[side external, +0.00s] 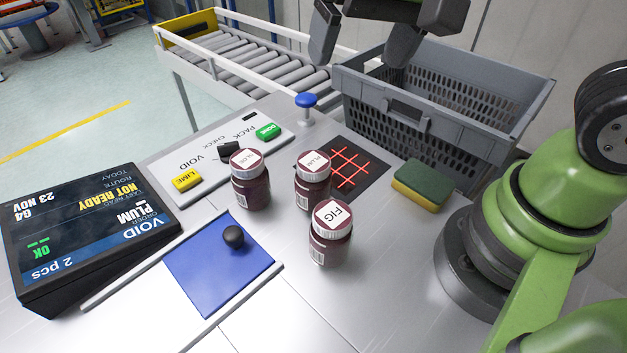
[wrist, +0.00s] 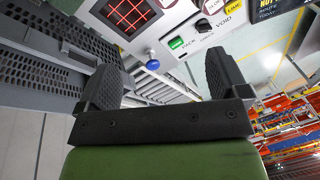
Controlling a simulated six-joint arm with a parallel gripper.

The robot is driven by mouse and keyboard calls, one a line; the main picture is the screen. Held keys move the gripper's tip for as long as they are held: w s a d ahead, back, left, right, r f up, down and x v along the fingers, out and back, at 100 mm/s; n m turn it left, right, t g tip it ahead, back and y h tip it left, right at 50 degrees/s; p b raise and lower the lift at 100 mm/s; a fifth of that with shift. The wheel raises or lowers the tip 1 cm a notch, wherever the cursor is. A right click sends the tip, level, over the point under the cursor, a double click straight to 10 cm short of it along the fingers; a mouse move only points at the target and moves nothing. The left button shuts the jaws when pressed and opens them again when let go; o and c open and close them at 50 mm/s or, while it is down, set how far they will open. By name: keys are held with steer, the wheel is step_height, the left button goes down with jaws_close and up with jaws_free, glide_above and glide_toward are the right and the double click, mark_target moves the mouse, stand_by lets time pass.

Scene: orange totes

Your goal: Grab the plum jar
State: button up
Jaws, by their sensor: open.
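The plum jar (side external: 313,184) is dark red with a white lid marked PLUM, standing upright on the steel table in the side view. The fig jar (side external: 330,240), lid marked FIG, stands in front of it. A similar jar (side external: 250,185) stands to its left; its lid seems to read SLOE. My gripper (side external: 362,45) is open and empty, high above the table's far side near the grey crate, apart from all jars. In the wrist view my open gripper (wrist: 165,75) has nothing between its fingers; jar lids are only partly visible at the top edge.
A black pad with a red grid (side external: 350,168) lies beside the plum jar, with a sponge (side external: 424,185) to its right. A blue knob (side external: 305,101), a grey crate (side external: 450,90) and a roller conveyor (side external: 250,60) are behind. A blue plate (side external: 205,275) and display (side external: 80,230) are left.

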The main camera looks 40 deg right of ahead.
mark_target(313, 161)
steer(key=w+a+f, duration=0.1)
steer(key=f, duration=0.2)
steer(key=w+a+f+g, duration=0.1)
steer(key=f, duration=0.2)
steer(key=w+a+f+g+h, duration=0.1)
steer(key=f, duration=0.2)
steer(key=shift+a, duration=0.25)
steer(key=shift+g, duration=0.3)
step_height(313, 161, down, 5)
steer(key=shift+w+a+f, duration=0.1)
steer(key=shift+a+f, duration=0.05)
steer(key=f, duration=0.5)
steer(key=shift+w+f, duration=0.3)
steer(key=shift+c, duration=0.2)
